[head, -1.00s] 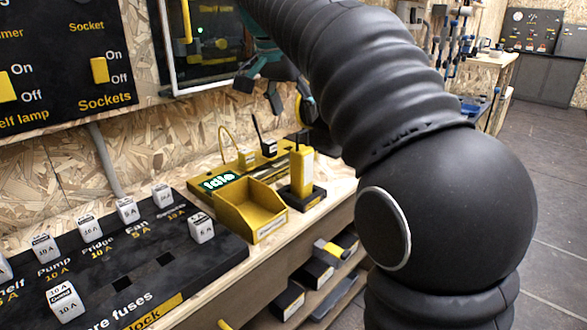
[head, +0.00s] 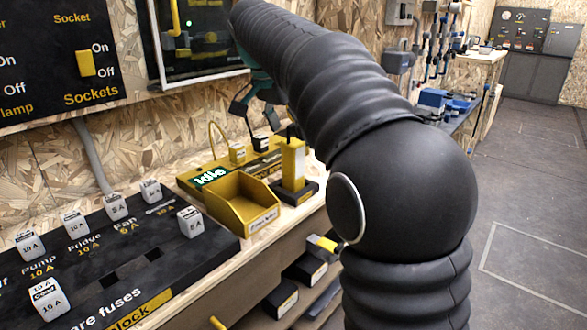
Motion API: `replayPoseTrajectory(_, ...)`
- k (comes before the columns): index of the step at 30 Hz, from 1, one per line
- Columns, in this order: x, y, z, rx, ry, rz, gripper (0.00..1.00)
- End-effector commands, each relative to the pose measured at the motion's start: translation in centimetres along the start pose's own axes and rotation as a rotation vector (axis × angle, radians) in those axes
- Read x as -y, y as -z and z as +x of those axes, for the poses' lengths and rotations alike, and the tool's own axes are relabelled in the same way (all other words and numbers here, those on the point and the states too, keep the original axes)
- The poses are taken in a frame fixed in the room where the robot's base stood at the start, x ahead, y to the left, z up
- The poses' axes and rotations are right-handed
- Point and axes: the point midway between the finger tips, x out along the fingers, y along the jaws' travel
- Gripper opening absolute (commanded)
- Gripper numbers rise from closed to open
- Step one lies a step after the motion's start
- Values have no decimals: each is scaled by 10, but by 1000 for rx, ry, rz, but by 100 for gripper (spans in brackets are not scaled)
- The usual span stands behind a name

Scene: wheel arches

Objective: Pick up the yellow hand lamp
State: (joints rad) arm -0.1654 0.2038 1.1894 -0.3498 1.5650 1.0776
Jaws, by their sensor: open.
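The yellow hand lamp (head: 292,164) looks to be the upright yellow block with a pale front face. It stands in a dark base (head: 298,194) on the bench, right of a yellow bin. My gripper (head: 248,108) is open and empty, above and behind the lamp, to its upper left in the head view. Its dark fingers point down, apart from the lamp. My black arm hides part of the gripper and the area to the right of the lamp.
A yellow open bin (head: 240,200) stands just left of the lamp. A yellow station with a green "Idle" display (head: 211,177) lies behind it. A black fuse panel (head: 150,265) fills the lower left. A framed dark panel (head: 200,55) hangs behind my gripper.

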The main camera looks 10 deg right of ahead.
Motion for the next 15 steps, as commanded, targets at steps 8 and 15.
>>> replayPoseTrajectory(8, -7, -9, 37, 1, -3, 0, 71)
replayPoseTrajectory(15, -6, -8, 49, 1, -1, 0, 71)
